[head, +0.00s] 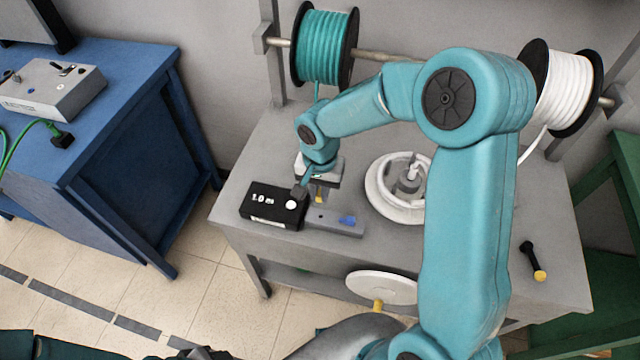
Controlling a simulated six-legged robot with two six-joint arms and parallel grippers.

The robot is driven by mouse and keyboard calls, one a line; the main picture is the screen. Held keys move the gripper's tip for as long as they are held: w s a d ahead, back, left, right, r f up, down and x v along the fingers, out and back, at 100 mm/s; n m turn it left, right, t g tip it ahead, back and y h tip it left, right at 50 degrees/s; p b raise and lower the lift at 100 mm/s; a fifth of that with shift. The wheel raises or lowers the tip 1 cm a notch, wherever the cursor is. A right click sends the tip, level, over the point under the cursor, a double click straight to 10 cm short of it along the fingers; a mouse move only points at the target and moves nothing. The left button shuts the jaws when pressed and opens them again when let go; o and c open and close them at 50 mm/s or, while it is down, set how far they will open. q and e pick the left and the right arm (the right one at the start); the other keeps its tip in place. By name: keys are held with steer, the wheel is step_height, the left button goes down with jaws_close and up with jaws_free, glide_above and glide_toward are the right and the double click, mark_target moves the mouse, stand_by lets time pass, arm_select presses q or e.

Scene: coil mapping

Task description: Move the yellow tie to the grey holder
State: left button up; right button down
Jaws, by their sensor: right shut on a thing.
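My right gripper (319,188) points down above the grey holder (333,228), a low grey block on the table. It is shut on the yellow tie (319,198), of which only a small yellow piece shows below the fingers. Whether the tie touches the holder cannot be told. A blue tie (348,220) sits at the right part of the holder. At the bottom left edge, dark parts of what may be my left gripper (203,352) show, cut off by the frame; its jaws cannot be made out.
A black box (272,207) marked 1.0 m stands left of the holder. A white coil former (382,205) lies to the right. Teal (326,48) and white (572,90) spools hang behind. A black, yellow-tipped tool (533,260) lies right on the grey table (470,285).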

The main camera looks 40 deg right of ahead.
steer(key=shift+w+a, duration=0.1)
steer(key=shift+a, duration=0.1)
steer(key=shift+p, duration=0.35)
steer(key=shift+s+d+f, duration=0.2)
steer(key=shift+s+d, duration=0.1)
steer(key=shift+d, duration=0.05)
step_height(320, 180, down, 2)
steer(key=shift+w+a+b, duration=0.1)
steer(key=shift+b, duration=0.6)
steer(key=shift+s+f+b, duration=0.2)
steer(key=shift+f+b, duration=0.45)
steer(key=shift+f, duration=0.55)
steer(key=shift+w, duration=0.25)
arm_select(q)
steer(key=shift+w+a+f, duration=0.15)
steer(key=shift+w+f, duration=0.05)
steer(key=shift+f, duration=0.7)
arm_select(e)
steer(key=shift+s, duration=0.1)
arm_select(q)
steer(key=shift+f, duration=0.1)
arm_select(e)
steer(key=shift+s, duration=0.1)
arm_select(q)
steer(key=shift+f+b, duration=0.25)
steer(key=shift+b, duration=0.05)
